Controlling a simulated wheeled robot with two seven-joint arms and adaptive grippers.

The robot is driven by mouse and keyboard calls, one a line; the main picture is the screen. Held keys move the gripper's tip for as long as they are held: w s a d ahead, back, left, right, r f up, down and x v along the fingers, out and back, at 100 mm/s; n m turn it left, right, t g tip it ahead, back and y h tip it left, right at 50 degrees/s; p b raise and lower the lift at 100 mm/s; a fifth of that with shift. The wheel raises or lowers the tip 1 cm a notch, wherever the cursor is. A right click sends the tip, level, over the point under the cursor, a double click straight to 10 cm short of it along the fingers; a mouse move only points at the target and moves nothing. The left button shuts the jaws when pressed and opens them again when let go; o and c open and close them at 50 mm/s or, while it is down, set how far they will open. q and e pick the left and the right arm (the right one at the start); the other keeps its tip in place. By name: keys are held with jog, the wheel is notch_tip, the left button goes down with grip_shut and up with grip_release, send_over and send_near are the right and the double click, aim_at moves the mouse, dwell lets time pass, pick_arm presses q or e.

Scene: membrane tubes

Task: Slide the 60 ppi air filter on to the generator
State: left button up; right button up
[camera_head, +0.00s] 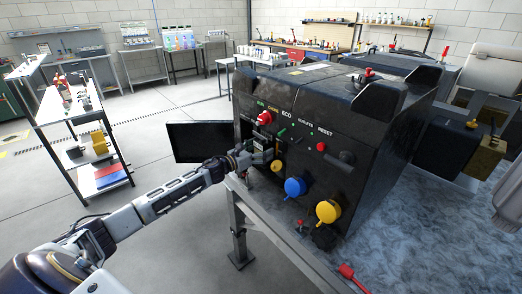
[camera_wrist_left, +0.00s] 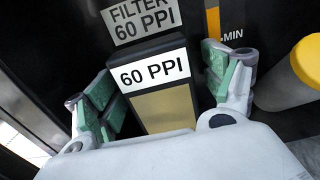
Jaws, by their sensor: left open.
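The generator (camera_head: 375,135) is a large black box on a table, with labelled knobs on its front. In the left wrist view, the 60 ppi air filter (camera_wrist_left: 165,108) is a dark block with a white "60 PPI" label and a tan lower face. It sits at the generator's dark front, just below a "FILTER 60 PPI" plate (camera_wrist_left: 140,20). My left gripper (camera_wrist_left: 158,76) is open, with a green-padded finger on each side of the filter; contact is unclear. In the head view, my left gripper (camera_head: 262,152) is at the generator's left front and the filter is hard to make out.
Blue (camera_head: 295,187) and yellow (camera_head: 328,211) knobs protrude right of my left gripper. A dark flat panel (camera_head: 195,142) stands left of the generator. The grey tabletop (camera_head: 425,225) is mostly clear at right. A shelf cart (camera_head: 50,105) stands at far left.

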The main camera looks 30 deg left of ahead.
pick_arm(q)
jog(key=shift+s, duration=0.1)
pick_arm(e)
jog(key=shift+s, duration=0.3)
pick_arm(q)
jog(key=shift+s, duration=0.1)
jog(key=shift+s+a, duration=0.25)
jog(key=shift+s, duration=0.2)
jog(key=shift+v, duration=3.25)
pick_arm(e)
jog(key=shift+w, duration=0.1)
pick_arm(q)
jog(key=shift+s, duration=0.1)
pick_arm(e)
jog(key=shift+a, duration=0.1)
